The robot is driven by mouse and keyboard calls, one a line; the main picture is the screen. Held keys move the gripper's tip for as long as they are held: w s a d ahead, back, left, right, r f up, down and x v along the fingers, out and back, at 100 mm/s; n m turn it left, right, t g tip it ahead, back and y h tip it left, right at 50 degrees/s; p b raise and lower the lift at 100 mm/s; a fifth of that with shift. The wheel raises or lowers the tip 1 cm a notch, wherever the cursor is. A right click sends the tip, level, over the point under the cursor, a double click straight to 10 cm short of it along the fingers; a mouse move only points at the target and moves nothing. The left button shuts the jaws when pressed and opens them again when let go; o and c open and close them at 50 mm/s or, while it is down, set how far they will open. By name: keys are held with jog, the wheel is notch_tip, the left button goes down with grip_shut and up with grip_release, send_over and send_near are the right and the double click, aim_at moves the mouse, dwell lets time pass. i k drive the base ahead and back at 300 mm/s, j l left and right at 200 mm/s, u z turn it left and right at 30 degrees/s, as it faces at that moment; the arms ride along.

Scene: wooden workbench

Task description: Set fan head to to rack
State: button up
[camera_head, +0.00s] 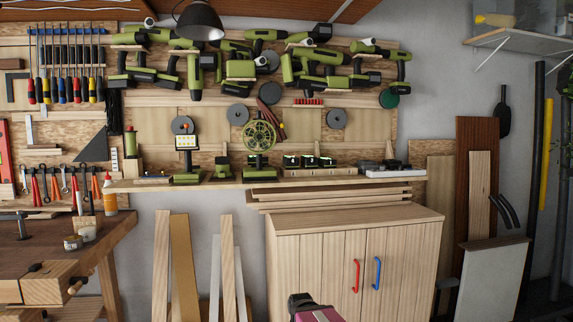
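A green fan stands on the long wooden shelf in front of the wall panel, near the picture's middle. Its round fan head (259,136) has a green cage and sits above a green base. The head looks upright and faces me; its exact tilt is too small to tell. The rack seems to be the wooden wall rack (368,125) behind the shelf, with green power tools on its upper rows. A dark and pink part at the bottom edge seems to belong to my arm. My gripper's fingers do not show.
A green work light (187,145) stands left of the fan, and battery chargers (308,162) stand to its right. A black lamp (200,20) hangs above. A wooden cabinet (335,270) is below the shelf. Boards (180,265) lean left of it; a workbench (110,232) is farther left.

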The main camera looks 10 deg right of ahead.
aim_at(258, 136)
jog(key=l+u, duration=0.25)
jog(key=l, duration=0.35)
jog(key=l+u, duration=0.25)
jog(key=l, duration=0.4)
jog(key=l+u, duration=0.25)
jog(key=l, duration=0.35)
jog(key=k+l+u, duration=0.25)
jog(key=l, duration=0.35)
jog(key=k, duration=0.4)
jog(key=i, duration=0.5)
